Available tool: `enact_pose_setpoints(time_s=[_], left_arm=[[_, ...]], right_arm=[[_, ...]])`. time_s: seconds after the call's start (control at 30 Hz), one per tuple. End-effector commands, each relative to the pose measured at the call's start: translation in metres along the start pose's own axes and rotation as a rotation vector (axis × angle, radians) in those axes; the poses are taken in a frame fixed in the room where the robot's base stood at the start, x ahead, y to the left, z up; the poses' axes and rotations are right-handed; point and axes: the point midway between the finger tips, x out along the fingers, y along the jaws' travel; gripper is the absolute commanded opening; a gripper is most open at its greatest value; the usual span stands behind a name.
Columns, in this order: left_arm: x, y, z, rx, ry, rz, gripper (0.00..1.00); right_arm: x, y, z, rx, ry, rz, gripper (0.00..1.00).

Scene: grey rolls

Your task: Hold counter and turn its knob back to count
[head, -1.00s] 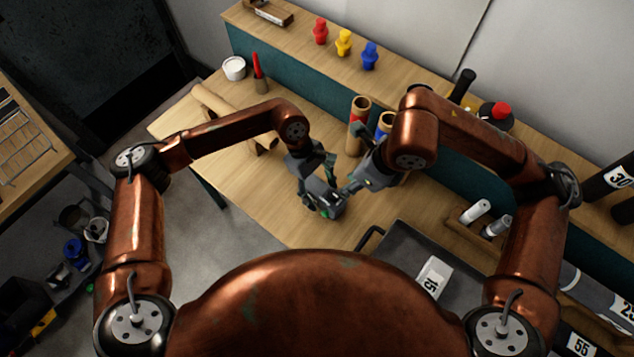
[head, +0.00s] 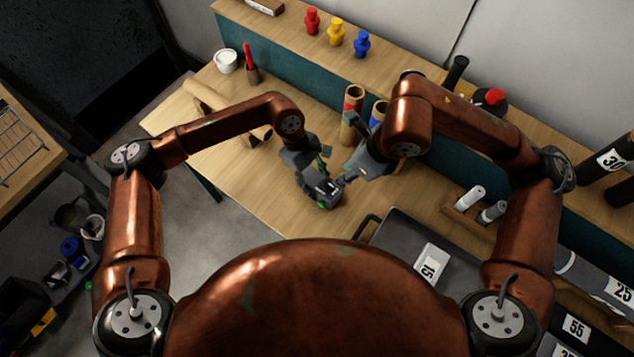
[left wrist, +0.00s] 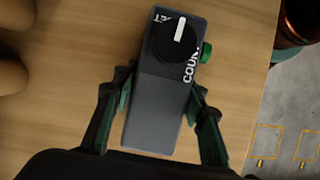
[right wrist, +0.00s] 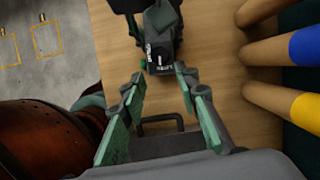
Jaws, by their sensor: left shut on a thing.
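The counter is a dark grey box with a round black knob (left wrist: 175,40) bearing a white bar, a green button (left wrist: 206,52) on its side and white lettering partly hidden by the knob. My left gripper (left wrist: 157,95) is shut on the counter (left wrist: 158,105), one finger along each side, holding it over the table. In the head view the counter (head: 327,190) is small and partly covered by the left gripper (head: 318,182). My right gripper (right wrist: 160,82) is open and empty, its fingers apart, pointing at the counter's knob end (right wrist: 160,62) but not around it.
Cardboard rolls with red and blue bands (head: 352,112) stand behind the right gripper. Red, yellow and blue pieces (head: 336,32) stand on the back shelf.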

Motion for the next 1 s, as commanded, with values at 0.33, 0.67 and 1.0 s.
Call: enact_pose_setpoints(time_s=[0.33, 0.67, 1.0], left_arm=[[0.000, 0.000, 0.000, 0.000, 0.000, 0.001, 0.06], [0.000, 0.000, 0.000, 0.000, 0.000, 0.001, 0.06], [0.000, 0.000, 0.000, 0.000, 0.000, 0.001, 0.06]], right_arm=[[-0.001, -0.002, 0.000, -0.022, 0.003, 0.008, 0.39], [-0.011, -0.018, 0.003, -0.341, 0.002, 0.123, 0.41], [-0.017, -0.027, 0.005, -0.560, -0.035, 0.200, 0.41]])
